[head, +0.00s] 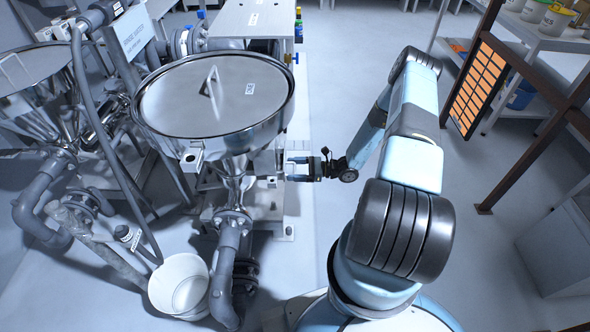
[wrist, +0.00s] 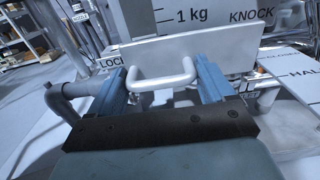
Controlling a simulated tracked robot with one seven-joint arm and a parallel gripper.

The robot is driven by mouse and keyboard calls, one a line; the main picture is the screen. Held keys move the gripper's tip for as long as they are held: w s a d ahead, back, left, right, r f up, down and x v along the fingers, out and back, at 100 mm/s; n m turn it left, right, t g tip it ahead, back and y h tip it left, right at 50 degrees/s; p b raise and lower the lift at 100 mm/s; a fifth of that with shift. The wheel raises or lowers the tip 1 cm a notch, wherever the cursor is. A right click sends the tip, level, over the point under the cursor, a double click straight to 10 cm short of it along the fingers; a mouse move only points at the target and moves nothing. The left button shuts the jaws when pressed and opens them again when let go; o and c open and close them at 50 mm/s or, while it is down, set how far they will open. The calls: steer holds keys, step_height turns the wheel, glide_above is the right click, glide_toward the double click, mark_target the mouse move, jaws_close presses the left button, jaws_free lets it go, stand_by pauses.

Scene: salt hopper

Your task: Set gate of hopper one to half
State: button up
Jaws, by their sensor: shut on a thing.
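Hopper one (head: 225,135), a steel funnel under a round lid (head: 178,100) labelled ONE, stands left of my arm in the head view. My gripper (head: 292,168) is beside the hopper's lower neck. In the wrist view my gripper (wrist: 162,78) has its two blue fingers on either side of a silver U-shaped handle (wrist: 162,84) and is shut on it. The handle is fixed to a flat grey plate (wrist: 170,52), apparently the gate. A partly cut-off label reading HAL (wrist: 300,76) is at the right. The gate's exact setting cannot be told.
A white bucket (head: 178,288) stands on the floor below the hopper, near grey pipes (head: 228,270). Another hopper (head: 28,70) is at the far left. A brown frame with an orange panel (head: 478,85) and shelves are at the right. Floor between is clear.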

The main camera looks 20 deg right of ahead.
steer(key=c, duration=0.3)
steer(key=v, duration=0.4)
steer(key=shift+c, duration=0.2)
steer(key=o, duration=1.4)
steer(key=shift+d, duration=0.1)
steer(key=v, duration=1.3)
steer(key=shift+d, duration=0.3)
steer(key=shift+r, duration=0.1)
